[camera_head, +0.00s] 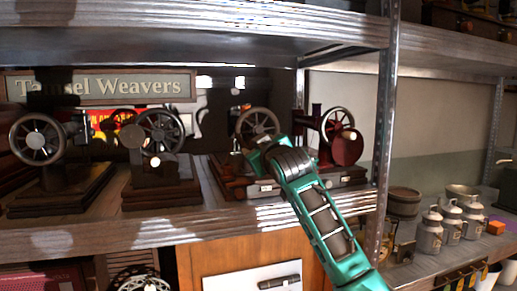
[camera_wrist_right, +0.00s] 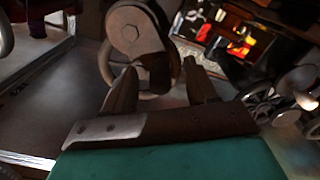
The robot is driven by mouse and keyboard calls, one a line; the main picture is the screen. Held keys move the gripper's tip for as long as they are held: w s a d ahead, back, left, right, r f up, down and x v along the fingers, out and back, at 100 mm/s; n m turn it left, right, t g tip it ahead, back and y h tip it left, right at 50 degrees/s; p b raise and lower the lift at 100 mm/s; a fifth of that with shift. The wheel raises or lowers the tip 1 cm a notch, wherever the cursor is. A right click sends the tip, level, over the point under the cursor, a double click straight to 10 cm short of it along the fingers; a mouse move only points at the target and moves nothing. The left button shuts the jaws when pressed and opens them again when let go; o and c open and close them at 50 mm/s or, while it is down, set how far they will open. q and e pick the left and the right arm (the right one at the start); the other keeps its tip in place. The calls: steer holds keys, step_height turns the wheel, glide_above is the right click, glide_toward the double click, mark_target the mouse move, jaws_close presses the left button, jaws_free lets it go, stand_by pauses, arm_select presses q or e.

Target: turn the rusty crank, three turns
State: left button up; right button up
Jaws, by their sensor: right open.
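A brown, worn crank (camera_wrist_right: 128,28) with a bolt head at its middle shows at the top of the right wrist view. A rounded brown part hangs below it, partly behind my fingers. My right gripper (camera_wrist_right: 163,82) is open, its two dark fingers pointing toward this part. I cannot tell whether they touch it. In the head view my teal right arm reaches up to the shelf. Its gripper (camera_head: 256,148) is in front of a machine with a spoked wheel (camera_head: 258,120), and the arm hides much of that machine. My left gripper is not in view.
Other wheeled machines stand on the shelf (camera_head: 228,222), including a far-left one (camera_head: 38,138) and a dark red one (camera_head: 345,146) to the right. A metal upright (camera_head: 383,125) stands right of them. Milk cans (camera_head: 430,232) stand farther right. An upper shelf (camera_head: 190,42) runs overhead.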

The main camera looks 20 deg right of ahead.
steer(key=s, duration=0.9)
steer(key=shift+a, duration=0.2)
stand_by(0.4)
stand_by(0.3)
steer(key=s+a+f+g+y, duration=0.1)
steer(key=s+a+f+g, duration=0.15)
steer(key=f, duration=1.15)
steer(key=s+a+f+g+y, duration=0.1)
steer(key=s+f, duration=0.2)
steer(key=f, duration=1.2)
steer(key=s+a+f+m+g, duration=0.1)
steer(key=s+f+g, duration=0.1)
steer(key=s+f, duration=0.8)
steer(key=s+a+f+m+g+y, duration=0.1)
steer(key=s+a+f, duration=0.1)
steer(key=s+f, duration=0.9)
steer(key=s, duration=0.3)
steer(key=shift+s+a+f+m+g, duration=0.2)
steer(key=shift+f+m+g, duration=0.1)
steer(key=shift+m+g, duration=0.1)
